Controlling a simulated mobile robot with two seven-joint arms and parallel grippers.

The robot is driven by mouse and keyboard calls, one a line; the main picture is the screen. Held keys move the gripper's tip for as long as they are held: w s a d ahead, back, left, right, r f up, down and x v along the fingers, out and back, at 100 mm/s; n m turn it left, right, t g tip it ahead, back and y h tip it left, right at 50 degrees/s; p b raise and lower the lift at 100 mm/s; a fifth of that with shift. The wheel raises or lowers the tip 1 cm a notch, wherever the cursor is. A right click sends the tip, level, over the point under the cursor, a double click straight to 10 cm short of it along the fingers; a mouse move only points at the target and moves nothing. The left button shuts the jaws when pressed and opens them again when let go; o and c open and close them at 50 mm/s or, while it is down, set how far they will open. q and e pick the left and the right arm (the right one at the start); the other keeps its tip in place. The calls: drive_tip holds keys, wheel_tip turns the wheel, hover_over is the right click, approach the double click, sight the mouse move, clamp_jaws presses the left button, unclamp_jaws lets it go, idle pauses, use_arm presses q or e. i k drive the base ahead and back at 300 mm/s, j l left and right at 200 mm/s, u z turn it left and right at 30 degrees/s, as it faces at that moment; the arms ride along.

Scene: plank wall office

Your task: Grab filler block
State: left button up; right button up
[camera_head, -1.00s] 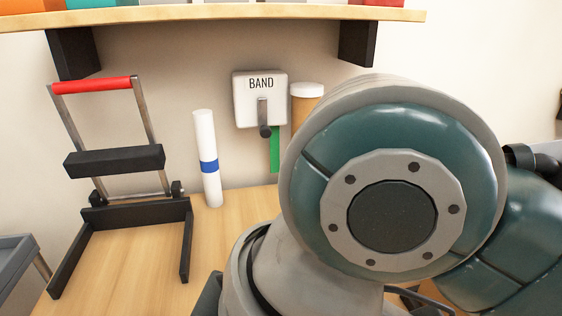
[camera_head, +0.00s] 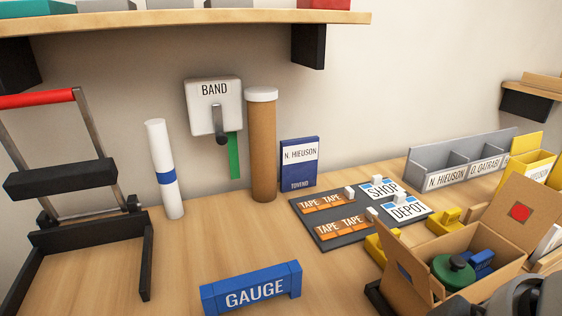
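No block in view is marked as a filler block, so I cannot tell which thing it is. An open cardboard box (camera_head: 420,262) stands at the lower right, with a green round thing (camera_head: 454,272) and a blue thing (camera_head: 481,262) inside. Small yellow blocks or holders (camera_head: 447,217) stand by the box. A blue block marked GAUGE (camera_head: 252,289) stands upright at the front middle. A grey part of my arm fills the lower right corner and hides part of the box.
A dark board (camera_head: 346,238) holds TAPE, SHOP and DEPOT labels. Behind stand a blue N. HIEUSON box (camera_head: 299,163), a brown tube (camera_head: 262,150), a white roll (camera_head: 164,170) and a BAND dispenser (camera_head: 214,105). A grey divided bin (camera_head: 460,160) is back right.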

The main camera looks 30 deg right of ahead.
sight(480, 262)
drive_tip(key=l+z, duration=0.1)
drive_tip(key=z, duration=0.4)
drive_tip(key=l+z, duration=0.15)
drive_tip(key=z, duration=0.3)
drive_tip(key=l+z, duration=0.1)
drive_tip(key=z, duration=0.4)
drive_tip(key=l+z, duration=0.1)
drive_tip(key=z, duration=0.4)
